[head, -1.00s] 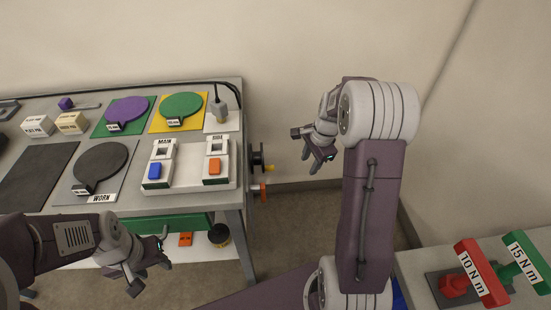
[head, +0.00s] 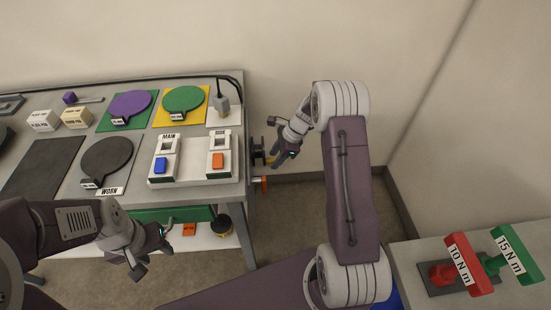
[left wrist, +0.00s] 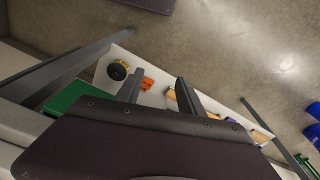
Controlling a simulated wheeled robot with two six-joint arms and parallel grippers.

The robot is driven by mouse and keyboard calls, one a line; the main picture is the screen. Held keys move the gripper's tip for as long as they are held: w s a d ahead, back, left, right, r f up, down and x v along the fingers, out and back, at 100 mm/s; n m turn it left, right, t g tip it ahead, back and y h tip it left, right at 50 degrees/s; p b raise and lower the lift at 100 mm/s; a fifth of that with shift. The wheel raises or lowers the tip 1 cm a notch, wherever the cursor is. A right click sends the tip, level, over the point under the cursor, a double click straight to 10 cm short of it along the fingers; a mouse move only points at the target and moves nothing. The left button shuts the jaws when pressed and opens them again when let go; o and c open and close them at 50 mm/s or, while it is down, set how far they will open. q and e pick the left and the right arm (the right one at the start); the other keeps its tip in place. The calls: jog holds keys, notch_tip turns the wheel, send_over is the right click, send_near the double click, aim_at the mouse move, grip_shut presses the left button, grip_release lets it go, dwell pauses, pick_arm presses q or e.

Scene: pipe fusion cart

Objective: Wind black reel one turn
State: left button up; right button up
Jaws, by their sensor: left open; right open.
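The black reel (head: 256,152) is mounted on the right side of the cart, with a small yellow handle (head: 270,160) sticking out to the right. My right gripper (head: 277,143) is open and empty just right of the reel, its fingers pointing toward it. In the picture its lower finger comes very close to the yellow handle; I cannot tell whether they touch. My left gripper (head: 155,262) is open and empty in front of the cart's front edge. The left wrist view shows its two grey fingers over the lower shelf.
The cart top (head: 228,180) holds a white panel marked MAIN and SIDE (head: 193,178), coloured paddles and blocks. A second table at right carries red (head: 468,264) and green (head: 516,255) torque tools. Floor right of the cart is clear.

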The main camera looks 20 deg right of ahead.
jog(key=shift+c, duration=0.2)
grip_shut()
jog(key=t+b, duration=0.2)
jog(key=b, duration=0.6)
jog(key=f+n+t+h+b, duration=0.1)
jog(key=t+b, duration=0.1)
jog(key=b, duration=0.6)
jog(key=f+t+b, duration=0.1)
jog(key=t+b, duration=0.1)
jog(key=b, duration=0.6)
jog(key=shift+w+f+n, duration=0.1)
jog(key=shift+w+n, duration=0.15)
jog(key=shift+n, duration=0.05)
jog(key=shift+o, duration=0.2)
grip_release()
jog(key=shift+t, duration=0.3)
